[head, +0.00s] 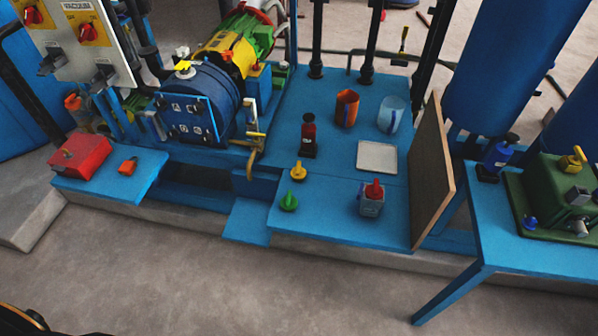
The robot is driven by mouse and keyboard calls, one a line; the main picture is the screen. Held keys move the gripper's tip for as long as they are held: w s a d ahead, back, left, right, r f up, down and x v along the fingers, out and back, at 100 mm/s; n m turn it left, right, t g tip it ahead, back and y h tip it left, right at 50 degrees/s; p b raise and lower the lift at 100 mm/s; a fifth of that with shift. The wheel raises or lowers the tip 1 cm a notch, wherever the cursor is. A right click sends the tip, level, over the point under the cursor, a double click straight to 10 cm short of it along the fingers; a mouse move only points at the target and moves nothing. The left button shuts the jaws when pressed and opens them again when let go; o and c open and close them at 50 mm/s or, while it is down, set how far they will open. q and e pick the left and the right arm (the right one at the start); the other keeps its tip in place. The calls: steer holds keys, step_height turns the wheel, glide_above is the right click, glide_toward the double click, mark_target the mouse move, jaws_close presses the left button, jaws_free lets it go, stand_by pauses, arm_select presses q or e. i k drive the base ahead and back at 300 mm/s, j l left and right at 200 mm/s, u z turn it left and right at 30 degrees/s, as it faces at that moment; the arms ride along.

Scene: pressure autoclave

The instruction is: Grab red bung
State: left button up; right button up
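The red bung (375,189) sits upright at the top of a small grey square container (371,206). The container stands near the front right of the low blue platform (325,222). The bung's lower part is hidden by the container. A green bung-like piece (289,201) and a yellow one (299,171) of similar shape stand to its left on the platform. Neither of my grippers shows in the head view.
A brown upright board (433,172) stands right of the grey container. Behind are a white tray (377,156), a dark red bottle (309,136), an orange jug (347,108) and a clear beaker (391,115). A blue table (490,235) stands at right. The floor in front is clear.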

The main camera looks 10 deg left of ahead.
mark_target(374, 192)
steer(key=k+l+z, duration=0.1)
steer(key=l+z, duration=0.35)
steer(key=l, duration=1.35)
